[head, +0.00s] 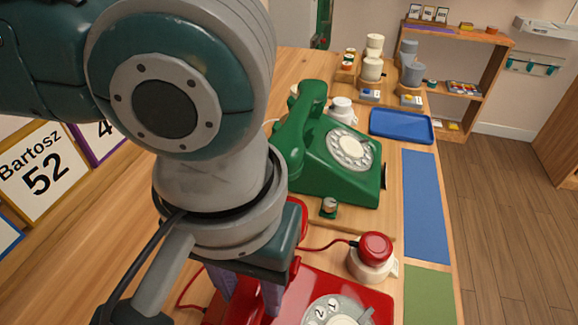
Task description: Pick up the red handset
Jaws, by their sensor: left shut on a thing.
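The red dial phone (368,290) stands at the bottom of the head view, cut off by the lower edge, with its grey dial (335,312) partly in view. The red handset (299,212) is mostly hidden behind my left gripper; a red end shows just right of the gripper's body. My left gripper (252,300) points down at the left side of the red phone, its fingers shut on the red handset. Whether the handset is clear of its cradle cannot be told. My right gripper is not in view.
A green dial phone (345,185) with its green handset (303,120) stands behind on the wooden table. A blue tray (401,126), blue mat (425,200) and green mat (428,295) lie along the right edge.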

